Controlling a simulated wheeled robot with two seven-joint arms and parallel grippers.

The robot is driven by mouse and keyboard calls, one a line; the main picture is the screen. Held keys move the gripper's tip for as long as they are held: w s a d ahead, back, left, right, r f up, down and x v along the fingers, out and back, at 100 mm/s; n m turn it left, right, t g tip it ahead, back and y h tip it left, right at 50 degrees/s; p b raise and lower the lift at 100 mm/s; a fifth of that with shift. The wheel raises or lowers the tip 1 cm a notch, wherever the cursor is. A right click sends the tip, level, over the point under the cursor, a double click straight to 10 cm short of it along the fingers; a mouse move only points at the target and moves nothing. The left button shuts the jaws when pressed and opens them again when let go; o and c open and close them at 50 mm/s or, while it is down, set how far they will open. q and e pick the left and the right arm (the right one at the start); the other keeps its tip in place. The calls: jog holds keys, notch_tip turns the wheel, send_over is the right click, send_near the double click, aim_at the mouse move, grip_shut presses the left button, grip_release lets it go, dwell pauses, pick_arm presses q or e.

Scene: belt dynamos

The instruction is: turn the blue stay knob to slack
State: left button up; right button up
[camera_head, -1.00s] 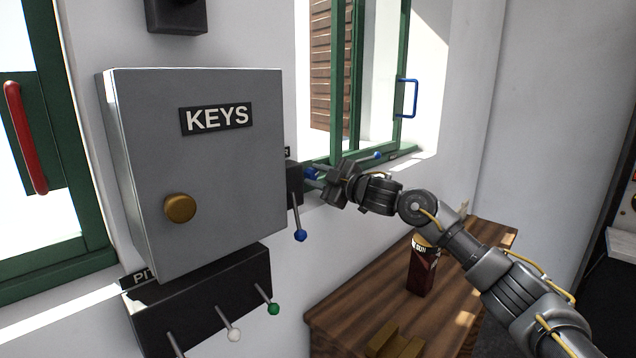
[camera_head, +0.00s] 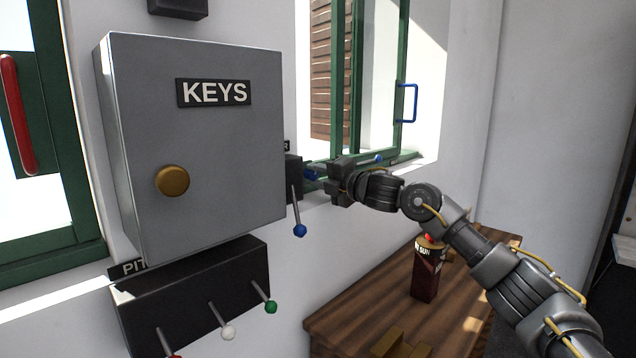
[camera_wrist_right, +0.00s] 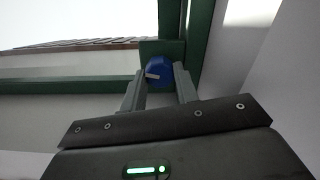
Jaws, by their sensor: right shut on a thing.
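The blue stay knob (camera_wrist_right: 159,71) sits at the lower corner of the green window frame in the right wrist view, with a short pale mark on its face. In the head view it shows as a small blue patch (camera_head: 312,173) just right of the key box. My right gripper (camera_wrist_right: 160,88) is shut on the knob, one finger at each side of it. In the head view, its fingertips (camera_head: 319,174) are at the window sill, and the fingers partly hide the knob. My left gripper is not in view.
The grey KEYS box (camera_head: 215,135) stands out from the wall, left of my gripper. A blue-tipped lever (camera_head: 300,230) hangs below, close by. The green window (camera_head: 403,80) has a blue handle (camera_head: 408,102).

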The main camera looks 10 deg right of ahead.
jog(key=shift+f+n+b, duration=0.15)
jog(key=shift+n+b, duration=0.3)
jog(key=shift+n, duration=0.95)
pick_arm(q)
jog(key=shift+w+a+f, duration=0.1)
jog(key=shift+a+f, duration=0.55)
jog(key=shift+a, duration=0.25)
pick_arm(e)
jog(key=o, duration=0.7)
jog(key=shift+c, duration=0.2)
jog(key=o, duration=0.3)
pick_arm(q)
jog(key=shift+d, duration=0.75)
